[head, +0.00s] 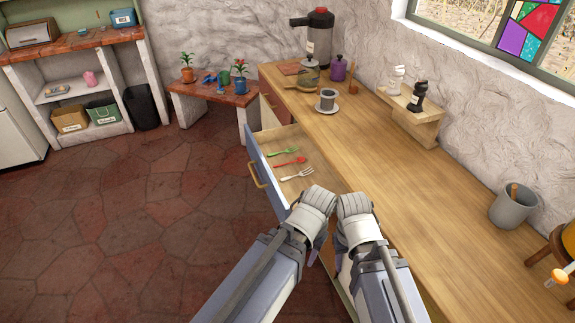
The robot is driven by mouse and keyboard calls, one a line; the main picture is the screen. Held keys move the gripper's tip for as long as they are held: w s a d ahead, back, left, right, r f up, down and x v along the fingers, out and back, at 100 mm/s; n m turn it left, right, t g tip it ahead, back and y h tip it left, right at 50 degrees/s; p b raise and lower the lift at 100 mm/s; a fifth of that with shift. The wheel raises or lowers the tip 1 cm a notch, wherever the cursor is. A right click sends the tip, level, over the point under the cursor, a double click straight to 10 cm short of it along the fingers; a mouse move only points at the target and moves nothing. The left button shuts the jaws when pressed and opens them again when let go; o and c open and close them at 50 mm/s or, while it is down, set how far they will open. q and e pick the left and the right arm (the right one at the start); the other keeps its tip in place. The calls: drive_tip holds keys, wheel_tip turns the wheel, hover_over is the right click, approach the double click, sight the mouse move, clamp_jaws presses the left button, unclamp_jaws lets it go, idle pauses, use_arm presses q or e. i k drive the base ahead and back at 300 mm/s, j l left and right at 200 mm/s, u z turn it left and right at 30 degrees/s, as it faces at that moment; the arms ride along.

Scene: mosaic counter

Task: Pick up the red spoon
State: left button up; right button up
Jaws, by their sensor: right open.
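The red spoon (289,161) lies in the open drawer (262,160), between a green fork (283,151) above it in the picture and a white fork (297,174) below it. My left gripper (318,200) is just below and to the right of the white fork in the picture, apart from the spoon. Its fingers are hidden from this angle. My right gripper (354,206) is open beside the left one, over the counter's near edge, with nothing visible in it.
The wooden counter (390,165) is mostly clear in the middle. A cup on a saucer (327,101), a pot (309,72) and a purple jar (338,68) stand at its far end. A grey crock (513,207) stands at right. The drawer front (265,181) sticks out over the floor.

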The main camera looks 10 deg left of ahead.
sight(300, 159)
drive_tip(key=i+j+z, duration=0.3)
drive_tip(key=j+z, duration=0.25)
drive_tip(key=j, duration=0.2)
drive_tip(key=i+j+z, duration=0.15)
drive_tip(key=j+z, duration=0.4)
drive_tip(key=j, duration=0.3)
drive_tip(key=i, duration=0.05)
